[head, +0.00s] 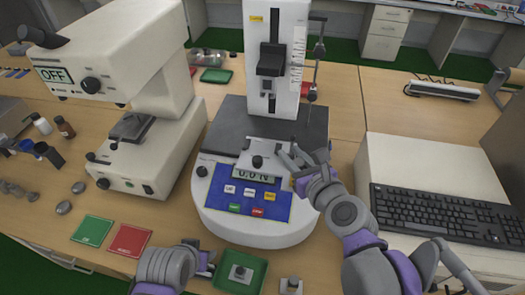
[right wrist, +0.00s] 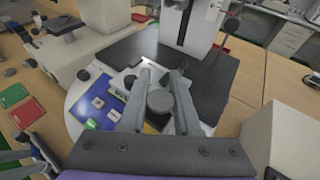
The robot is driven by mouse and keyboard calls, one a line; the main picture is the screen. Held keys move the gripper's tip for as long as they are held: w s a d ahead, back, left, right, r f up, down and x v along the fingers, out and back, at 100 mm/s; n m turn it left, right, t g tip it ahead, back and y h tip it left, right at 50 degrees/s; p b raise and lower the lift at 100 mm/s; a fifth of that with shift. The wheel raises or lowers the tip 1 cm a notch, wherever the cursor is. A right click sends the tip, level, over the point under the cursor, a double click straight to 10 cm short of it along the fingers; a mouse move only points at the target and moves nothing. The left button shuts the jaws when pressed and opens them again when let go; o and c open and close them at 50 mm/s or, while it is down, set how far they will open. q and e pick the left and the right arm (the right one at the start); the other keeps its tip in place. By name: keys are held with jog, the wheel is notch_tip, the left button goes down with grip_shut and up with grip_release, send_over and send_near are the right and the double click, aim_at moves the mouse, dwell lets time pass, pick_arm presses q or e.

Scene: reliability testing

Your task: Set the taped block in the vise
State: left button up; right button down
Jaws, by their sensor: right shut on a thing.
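The vise (head: 262,150) is a pale block with a dark knob on the base of the force tester; it also shows in the right wrist view (right wrist: 122,80). My right gripper (head: 292,158) is at its right side. In the right wrist view my right gripper's fingers (right wrist: 160,92) are on either side of a round grey knob (right wrist: 160,101). I cannot make out a strip of tape on any block. A small grey piece (head: 240,273) lies in a green tray (head: 252,263). My left gripper (head: 207,262) is just left of that tray; its fingertips are unclear.
The tester's column (head: 272,45) rises behind the vise, and its panel (head: 240,192) reads 0.0 N. A white microscope-like device (head: 110,60) stands left. A keyboard (head: 440,215) lies right. Another small grey piece (head: 291,286), a green pad (head: 93,230) and a red pad (head: 130,240) lie in front.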

jog(key=shift+s+a+f, duration=0.1)
jog(key=shift+s+a, duration=0.35)
jog(key=shift+a, duration=0.05)
jog(key=shift+w+a, duration=0.2)
jog(key=shift+a, duration=0.05)
jog(key=shift+a+r+x, duration=0.1)
jog(key=shift+r+x, duration=0.15)
jog(key=shift+x, duration=2.7)
jog(key=shift+a+r+x, duration=0.1)
jog(key=shift+r+x, duration=0.15)
jog(key=shift+x, duration=2.65)
jog(key=shift+a+r+x, duration=0.1)
jog(key=shift+r+x, duration=0.1)
jog(key=shift+x, duration=2.75)
jog(key=shift+w, duration=0.1)
jog(key=c, duration=0.6)
grip_release()
jog(key=shift+d+r, duration=0.1)
jog(key=v, duration=1.2)
